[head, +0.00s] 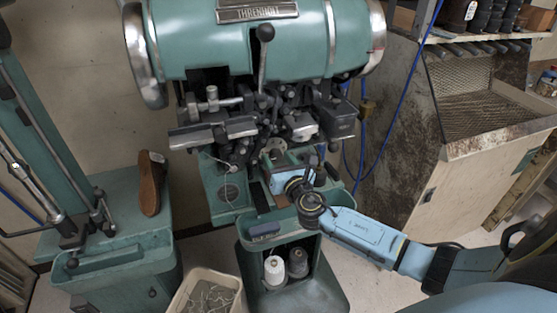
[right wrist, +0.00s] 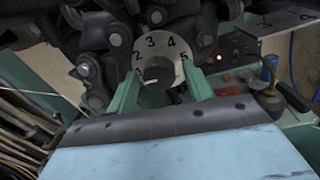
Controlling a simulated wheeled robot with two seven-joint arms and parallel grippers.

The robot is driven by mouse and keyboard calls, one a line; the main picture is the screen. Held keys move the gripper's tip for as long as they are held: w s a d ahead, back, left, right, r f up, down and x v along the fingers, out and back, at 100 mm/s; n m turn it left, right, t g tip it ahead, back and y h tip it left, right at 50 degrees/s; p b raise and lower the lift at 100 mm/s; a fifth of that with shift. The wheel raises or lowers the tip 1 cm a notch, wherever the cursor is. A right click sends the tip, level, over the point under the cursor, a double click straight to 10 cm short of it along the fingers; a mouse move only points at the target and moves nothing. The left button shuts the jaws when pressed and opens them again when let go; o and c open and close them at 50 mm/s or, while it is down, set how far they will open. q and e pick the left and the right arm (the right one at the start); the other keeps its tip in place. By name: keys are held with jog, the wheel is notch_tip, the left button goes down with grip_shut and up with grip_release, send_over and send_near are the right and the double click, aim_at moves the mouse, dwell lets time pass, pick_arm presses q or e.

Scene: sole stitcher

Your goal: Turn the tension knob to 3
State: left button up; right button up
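The tension knob (right wrist: 158,72) is a dark round knob in front of a pale dial plate (right wrist: 160,45) with black numbers; 2, 3, 4 and 5 are readable. A white mark on the knob's lower left points down-left, away from the 3. My right gripper (right wrist: 161,76) has its two green fingers apart, one on each side of the knob; whether they touch it I cannot tell. In the head view my right gripper (head: 277,170) reaches in under the green stitching machine (head: 260,45), and its fingers are hard to make out. My left gripper is not in view.
Dark metal linkages crowd above and left of the dial. Thread spools (head: 273,270) sit in the machine's base. A brown sole (head: 150,184) lies at left.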

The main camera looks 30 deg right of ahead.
jog(key=c, duration=0.8)
jog(key=shift+m, duration=0.3)
jog(key=shift+f+m+b, duration=0.15)
jog(key=shift+m+b, duration=0.95)
jog(key=shift+m, duration=0.1)
jog(key=m+b, duration=0.2)
jog(key=m, duration=0.2)
jog(key=shift+a+m+b, duration=0.1)
jog(key=shift+m+b, duration=0.2)
jog(key=m+h+b, duration=0.1)
jog(key=m+b, duration=0.1)
jog(key=m, duration=0.3)
jog(key=shift+m+t, duration=0.3)
jog(key=shift+m, duration=0.1)
jog(key=m, duration=0.5)
jog(key=shift+b, duration=0.35)
jog(key=shift+m+h, duration=0.3)
jog(key=shift+h, duration=0.1)
